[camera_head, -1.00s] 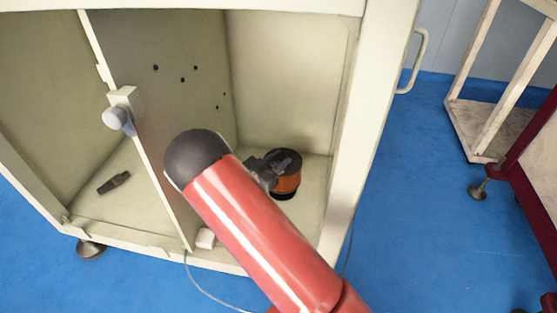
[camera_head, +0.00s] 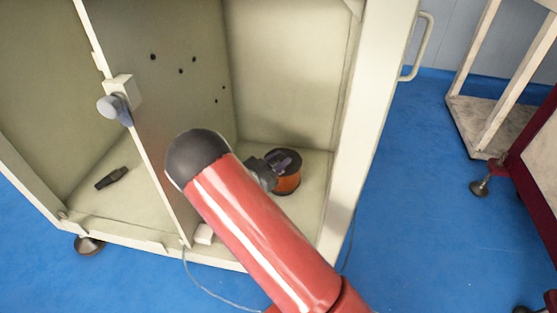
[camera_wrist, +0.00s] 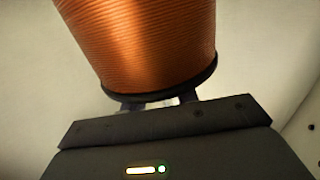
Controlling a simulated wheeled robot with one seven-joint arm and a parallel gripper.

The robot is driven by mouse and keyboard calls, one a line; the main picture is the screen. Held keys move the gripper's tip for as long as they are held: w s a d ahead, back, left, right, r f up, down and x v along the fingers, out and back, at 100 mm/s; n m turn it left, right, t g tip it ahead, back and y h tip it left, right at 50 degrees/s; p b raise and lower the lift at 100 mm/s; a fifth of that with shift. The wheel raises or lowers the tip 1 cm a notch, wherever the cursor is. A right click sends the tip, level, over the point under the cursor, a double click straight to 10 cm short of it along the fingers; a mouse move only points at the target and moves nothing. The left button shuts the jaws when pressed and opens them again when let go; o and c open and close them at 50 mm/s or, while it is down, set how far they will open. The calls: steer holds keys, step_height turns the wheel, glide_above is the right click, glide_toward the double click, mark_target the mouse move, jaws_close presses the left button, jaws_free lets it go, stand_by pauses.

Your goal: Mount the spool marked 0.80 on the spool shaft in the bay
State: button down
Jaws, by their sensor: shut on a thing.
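A spool wound with copper-orange wire (camera_head: 288,184), with dark flanges, is in the right-hand compartment of the cabinet, near its floor. In the wrist view the copper winding (camera_wrist: 145,40) fills the top, with a black flange edge below it. No marking can be read on it. My gripper (camera_head: 282,160) is shut on the spool from above. In the wrist view my fingers (camera_wrist: 150,103) are at the flange and partly hidden behind the gripper body. A grey round stub on a pale block (camera_head: 115,105) sits on the divider's front edge; I cannot tell whether it is the spool shaft.
The divider panel (camera_head: 165,100) with several small holes stands left of my arm. A black object (camera_head: 112,178) lies on the left compartment's floor. A small white block (camera_head: 204,234) is at the divider's foot. The right cabinet post (camera_head: 365,130) is close to the spool.

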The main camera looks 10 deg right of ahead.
steer(key=shift+f+b, duration=0.75)
steer(key=shift+f, duration=0.2)
steer(key=c, duration=1.1)
jaws_free()
steer(key=shift+c, duration=0.2)
steer(key=shift+o, duration=0.7)
steer(key=shift+f, duration=0.2)
steer(key=v, duration=0.7)
steer(key=shift+s+a+r+p, duration=0.15)
steer(key=shift+s+a+p, duration=0.1)
steer(key=shift+a+p, duration=0.15)
